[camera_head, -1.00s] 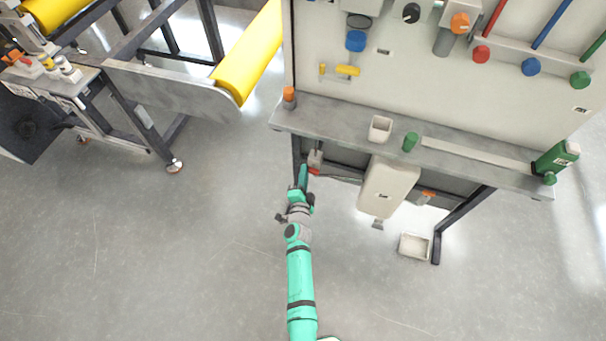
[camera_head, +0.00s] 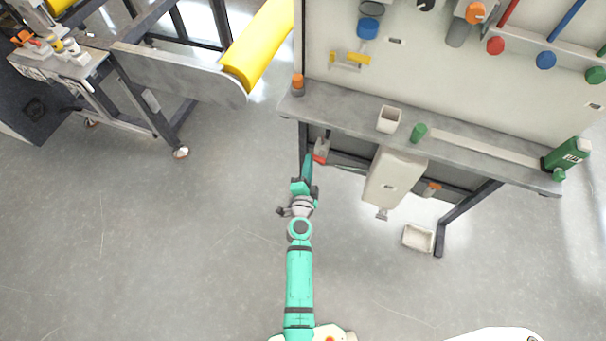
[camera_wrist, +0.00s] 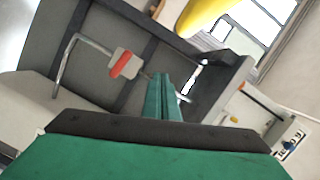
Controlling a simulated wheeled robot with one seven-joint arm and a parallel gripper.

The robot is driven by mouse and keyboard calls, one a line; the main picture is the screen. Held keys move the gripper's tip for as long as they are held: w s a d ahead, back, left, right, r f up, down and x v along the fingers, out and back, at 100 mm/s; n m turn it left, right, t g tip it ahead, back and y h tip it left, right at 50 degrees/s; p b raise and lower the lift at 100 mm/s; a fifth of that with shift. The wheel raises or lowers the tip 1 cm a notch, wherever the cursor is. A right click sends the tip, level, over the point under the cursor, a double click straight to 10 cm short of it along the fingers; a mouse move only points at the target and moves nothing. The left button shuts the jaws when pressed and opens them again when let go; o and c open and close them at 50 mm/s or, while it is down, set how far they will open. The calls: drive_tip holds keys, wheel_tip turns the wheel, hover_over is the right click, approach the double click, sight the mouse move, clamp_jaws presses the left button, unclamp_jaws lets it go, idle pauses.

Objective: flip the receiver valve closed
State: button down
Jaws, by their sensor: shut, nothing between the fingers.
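A small valve with a red handle (camera_head: 320,159) sits on a thin pipe under the left end of the bench. In the wrist view the red handle (camera_wrist: 121,65) lies on a pale block on a bent metal pipe and appears to run across it. My gripper (camera_head: 308,158) is just left of the handle in the head view; contact cannot be told there. In the wrist view my gripper's green fingers (camera_wrist: 164,82) are together and empty, to the right of the handle with a visible gap. The beige receiver tank (camera_head: 393,180) hangs right of the valve.
The grey bench shelf (camera_head: 345,117) overhangs the valve, with a dark leg beside it. An orange-handled fitting (camera_head: 432,188) is right of the tank. A white bin (camera_head: 418,238) stands on the floor. Open floor (camera_head: 190,240) lies to the left.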

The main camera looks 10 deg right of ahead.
drive_tip(key=s+a, duration=0.1)
drive_tip(key=s+r, duration=0.1)
drive_tip(key=s, duration=0.1)
drive_tip(key=s+a, duration=0.1)
drive_tip(key=s, duration=0.1)
drive_tip(key=shift+a+r, duration=0.2)
drive_tip(key=shift+a, duration=0.15)
